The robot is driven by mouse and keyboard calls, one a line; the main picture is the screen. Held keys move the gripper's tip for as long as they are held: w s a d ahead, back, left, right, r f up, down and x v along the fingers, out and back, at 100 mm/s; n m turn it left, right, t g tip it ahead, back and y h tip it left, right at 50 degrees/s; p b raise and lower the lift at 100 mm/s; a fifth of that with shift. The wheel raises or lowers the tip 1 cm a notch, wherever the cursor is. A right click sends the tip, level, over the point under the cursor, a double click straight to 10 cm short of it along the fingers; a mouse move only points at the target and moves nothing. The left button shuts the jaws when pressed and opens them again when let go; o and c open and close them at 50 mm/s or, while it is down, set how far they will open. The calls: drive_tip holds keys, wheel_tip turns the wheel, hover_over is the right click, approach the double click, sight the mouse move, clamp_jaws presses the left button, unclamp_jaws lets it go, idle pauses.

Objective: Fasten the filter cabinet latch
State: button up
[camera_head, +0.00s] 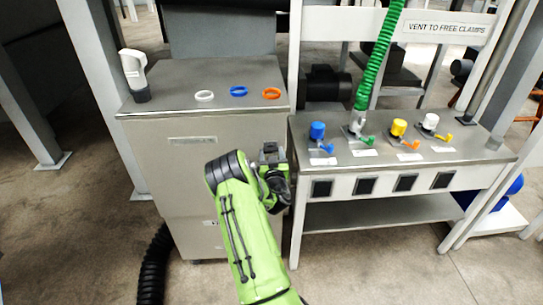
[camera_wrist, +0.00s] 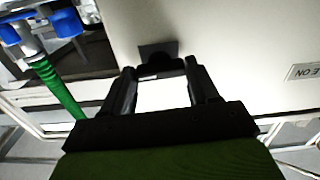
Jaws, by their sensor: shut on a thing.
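The filter cabinet (camera_head: 160,160) is the grey metal box left of centre in the head view. Its dark latch (camera_head: 269,149) sits at the upper right of the front face. In the wrist view the latch (camera_wrist: 158,52) is a dark square plate with a rounded part against the pale cabinet face. My gripper (camera_head: 274,172) is at the latch, with its black fingers (camera_wrist: 159,70) on either side of the latch's rounded part. The gripper is shut on the latch. My gripper hides part of it, and I cannot tell its exact angle.
White, blue and orange rings (camera_head: 238,91) and a white-grey handheld device (camera_head: 135,75) are on the cabinet top. To the right, a bench (camera_head: 390,165) carries coloured couplings and a green coiled hose (camera_head: 377,60). A black corrugated hose (camera_head: 154,265) is on the floor at lower left.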

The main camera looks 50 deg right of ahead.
drive_tip(key=n+b, duration=0.1)
drive_tip(key=n, duration=0.2)
drive_tip(key=shift+n, duration=0.4)
drive_tip(key=n, duration=0.4)
drive_tip(key=shift+n+b, duration=0.3)
drive_tip(key=n, duration=0.4)
drive_tip(key=shift+n, duration=2.4)
drive_tip(key=o, duration=1.1)
drive_tip(key=shift+c, duration=0.2)
